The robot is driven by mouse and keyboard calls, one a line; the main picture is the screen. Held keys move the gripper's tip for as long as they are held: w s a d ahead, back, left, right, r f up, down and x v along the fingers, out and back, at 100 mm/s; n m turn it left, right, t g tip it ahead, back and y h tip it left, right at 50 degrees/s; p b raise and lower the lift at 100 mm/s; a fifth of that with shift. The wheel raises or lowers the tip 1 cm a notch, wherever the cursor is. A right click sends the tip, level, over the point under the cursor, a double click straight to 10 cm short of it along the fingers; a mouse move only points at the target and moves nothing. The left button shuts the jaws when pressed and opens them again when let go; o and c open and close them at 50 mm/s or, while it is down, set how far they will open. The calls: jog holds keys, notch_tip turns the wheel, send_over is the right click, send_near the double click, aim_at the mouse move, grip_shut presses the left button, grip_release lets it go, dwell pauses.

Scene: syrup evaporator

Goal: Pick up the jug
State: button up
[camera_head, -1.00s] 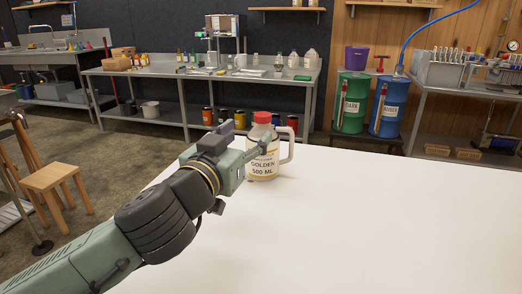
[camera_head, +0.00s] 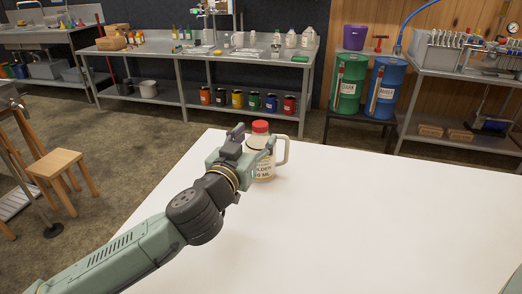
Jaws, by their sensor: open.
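The jug (camera_head: 264,165) stands upright on the white table near its far edge. It is pale, with a red cap, a white handle on its right side and a label reading partly "GOLDEN ML". My gripper (camera_head: 262,147) is at the jug's left side and covers part of its upper left and its label. The jaws are open. The fingertips are close to the jug and partly hidden, and I cannot tell whether they touch it.
The white table (camera_head: 330,230) is otherwise clear. A wooden stool (camera_head: 58,165) stands on the floor at left. Behind are a metal bench (camera_head: 150,58) with bottles and cans, a green drum (camera_head: 349,85) and a blue drum (camera_head: 388,88).

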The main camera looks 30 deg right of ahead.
aim_at(257, 130)
jog(key=shift+w+d+r, duration=0.15)
jog(key=shift+w+d, duration=0.1)
jog(key=shift+d, duration=0.05)
jog(key=p+x, duration=0.1)
jog(key=x, duration=0.3)
jog(key=shift+w+d+p, duration=0.1)
jog(key=shift+w+p, duration=0.2)
jog(key=shift+p, duration=0.1)
grip_shut()
